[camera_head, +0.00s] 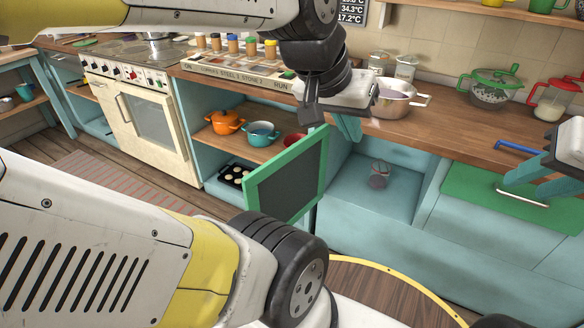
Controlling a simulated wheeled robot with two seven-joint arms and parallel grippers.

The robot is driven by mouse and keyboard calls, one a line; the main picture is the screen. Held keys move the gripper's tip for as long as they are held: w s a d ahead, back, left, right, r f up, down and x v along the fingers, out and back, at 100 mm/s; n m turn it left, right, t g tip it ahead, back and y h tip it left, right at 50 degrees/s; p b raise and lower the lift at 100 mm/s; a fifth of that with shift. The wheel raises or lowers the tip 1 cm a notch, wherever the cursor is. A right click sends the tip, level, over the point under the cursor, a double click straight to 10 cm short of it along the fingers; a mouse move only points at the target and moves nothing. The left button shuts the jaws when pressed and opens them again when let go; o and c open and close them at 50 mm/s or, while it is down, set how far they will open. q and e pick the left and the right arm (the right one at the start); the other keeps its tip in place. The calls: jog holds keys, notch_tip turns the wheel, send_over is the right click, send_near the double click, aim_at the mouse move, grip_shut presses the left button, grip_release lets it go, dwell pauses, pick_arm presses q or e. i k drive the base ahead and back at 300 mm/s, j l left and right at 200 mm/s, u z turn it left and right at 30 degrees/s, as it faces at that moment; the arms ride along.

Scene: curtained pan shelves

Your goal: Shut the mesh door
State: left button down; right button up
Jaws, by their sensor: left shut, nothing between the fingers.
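The mesh door (287,178) has a green frame around a dark panel. It stands open, swung out from the front of a teal shelf unit, with its right edge near the unit's upright. My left gripper (348,128) is shut and empty. In the picture it is just right of the door's upper right corner, over the counter edge; I cannot tell whether it touches the door. My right gripper (526,180) is at the right edge above a green panel, partly cut off, with its teal fingers apart and nothing between them.
The open shelf holds an orange pot (225,122), a teal pot (262,133), a red bowl (294,140) and a muffin tin (235,174). A pan (392,102) stands on the counter near my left gripper. A cream oven (142,115) is left. Floor before the door is partly hidden by my arm.

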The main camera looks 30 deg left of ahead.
aim_at(285, 188)
jog(key=k+j+z, duration=0.1)
jog(key=j, duration=0.35)
jog(key=k+j+z, duration=0.15)
jog(key=j, duration=0.25)
jog(key=k+j+z, duration=0.1)
jog(key=j, duration=0.35)
jog(key=k+j+z, duration=0.15)
jog(key=j, duration=0.25)
jog(key=k+j+z, duration=0.1)
jog(key=j, duration=0.25)
jog(key=i+j+z, duration=0.15)
jog(key=j, duration=0.45)
jog(key=i+j+z, duration=0.15)
jog(key=j, duration=0.4)
jog(key=j+z, duration=0.15)
jog(key=j, duration=0.45)
jog(key=k+z, duration=0.15)
jog(key=k, duration=0.2)
